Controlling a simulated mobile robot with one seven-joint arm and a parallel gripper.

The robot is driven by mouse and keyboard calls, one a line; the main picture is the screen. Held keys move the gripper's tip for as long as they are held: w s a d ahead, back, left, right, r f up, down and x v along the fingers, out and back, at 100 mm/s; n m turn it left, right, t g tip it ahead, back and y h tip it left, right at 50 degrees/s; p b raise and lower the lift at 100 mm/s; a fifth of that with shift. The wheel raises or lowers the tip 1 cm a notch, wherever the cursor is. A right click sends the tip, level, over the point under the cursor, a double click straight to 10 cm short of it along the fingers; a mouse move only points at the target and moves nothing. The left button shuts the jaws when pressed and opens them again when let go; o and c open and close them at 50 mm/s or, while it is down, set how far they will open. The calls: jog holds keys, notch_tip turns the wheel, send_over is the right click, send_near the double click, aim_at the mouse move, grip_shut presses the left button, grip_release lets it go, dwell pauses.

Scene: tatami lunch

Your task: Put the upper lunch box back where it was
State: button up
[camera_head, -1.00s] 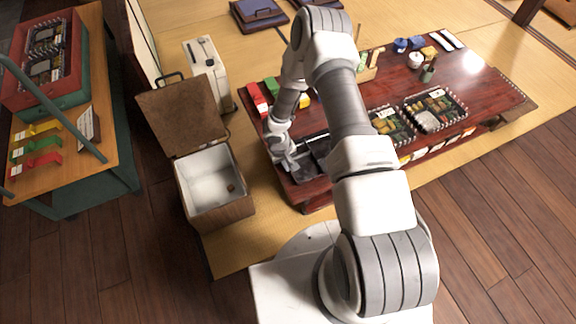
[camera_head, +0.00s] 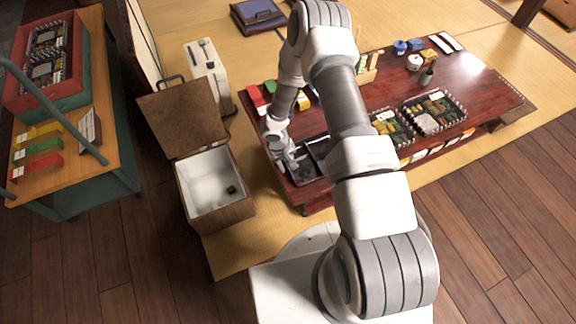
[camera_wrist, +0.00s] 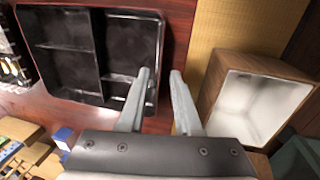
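An empty black divided lunch box (camera_head: 317,148) lies at the left end of the red-brown table; it also shows in the wrist view (camera_wrist: 68,62). My gripper (camera_wrist: 161,72) is at its near edge, fingers apart and empty. In the wrist view one finger overlaps the box's side and the other is just outside it; contact cannot be told. Two filled lunch boxes (camera_head: 435,112) (camera_head: 390,127) sit side by side further right on the table. More filled boxes (camera_head: 46,68) sit in a red crate on the left cart. Which box counts as upper is unclear.
An open cooler box (camera_head: 222,214) with a small dark item (camera_head: 231,190) inside stands left of the table (camera_head: 465,72). Red and green items (camera_head: 256,97) lie at the table's back left. The cart (camera_head: 105,150) is at far left. Tatami lies behind the table.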

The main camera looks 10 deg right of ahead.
jog(key=d+r+m+t+h+p, duration=0.1)
jog(key=d+r, duration=0.1)
jog(key=r, duration=1.8)
jog(key=d+r+m+t+h+p, duration=0.1)
jog(key=d+r+p, duration=0.15)
jog(key=r, duration=1.75)
jog(key=s+a+r+t+y, duration=0.1)
jog(key=s+r+y, duration=0.1)
jog(key=s+r, duration=0.6)
jog(key=s+a+r+t+y, duration=0.1)
jog(key=s+r+t+y, duration=0.1)
jog(key=s+r, duration=0.6)
jog(key=s+b, duration=0.1)
jog(key=s, duration=0.4)
jog(key=shift+a+r, duration=0.25)
jog(key=shift+a, duration=0.15)
notch_tip(320, 180, up, 20)
jog(key=p, duration=2)
